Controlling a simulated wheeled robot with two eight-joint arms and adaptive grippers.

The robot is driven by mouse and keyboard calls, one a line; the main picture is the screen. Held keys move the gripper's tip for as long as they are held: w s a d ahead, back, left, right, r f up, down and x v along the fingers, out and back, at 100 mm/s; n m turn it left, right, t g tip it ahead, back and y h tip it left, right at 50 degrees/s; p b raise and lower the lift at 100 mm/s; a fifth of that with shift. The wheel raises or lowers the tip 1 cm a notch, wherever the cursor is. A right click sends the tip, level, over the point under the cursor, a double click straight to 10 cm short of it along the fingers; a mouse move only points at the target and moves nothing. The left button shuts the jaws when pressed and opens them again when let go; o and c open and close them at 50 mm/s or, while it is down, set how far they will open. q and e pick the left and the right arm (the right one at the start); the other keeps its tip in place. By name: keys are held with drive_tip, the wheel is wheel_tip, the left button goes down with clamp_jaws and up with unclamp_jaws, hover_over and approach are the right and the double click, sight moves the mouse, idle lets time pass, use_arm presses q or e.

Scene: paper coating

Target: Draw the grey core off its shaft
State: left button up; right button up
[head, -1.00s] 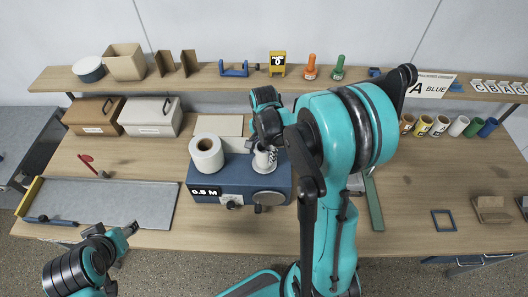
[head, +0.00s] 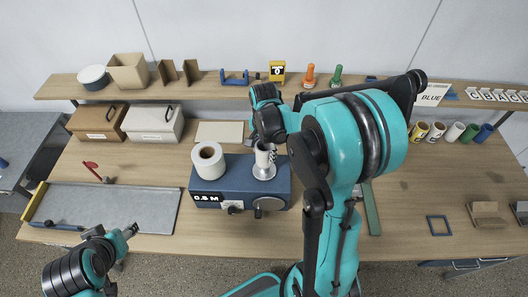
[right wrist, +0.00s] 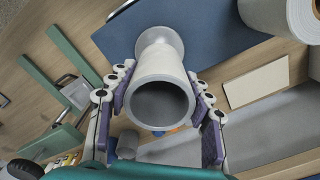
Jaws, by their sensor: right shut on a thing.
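The grey core (head: 262,156) is a pale, upright tube above a round silver flange (head: 264,173) on the blue machine (head: 236,178). In the right wrist view the core (right wrist: 160,92) points its open mouth at me, with the flange (right wrist: 160,38) behind its far end. My right gripper (right wrist: 162,104) is shut on the core, a finger on each side. The shaft is hidden; I cannot tell how much of it is still inside the core. My left gripper (head: 130,231) is low at the left, away from the core; its jaws are too small to read.
A white paper roll (head: 208,160) stands close to the left of the core on the machine. A grey tray (head: 110,206) lies at the left of the table (head: 410,215). Several coloured cores stand at the far right. The table right of my arm is mostly clear.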

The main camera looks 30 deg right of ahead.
drive_tip(key=shift+r+p, duration=1.1)
drive_tip(key=shift+r, duration=0.8)
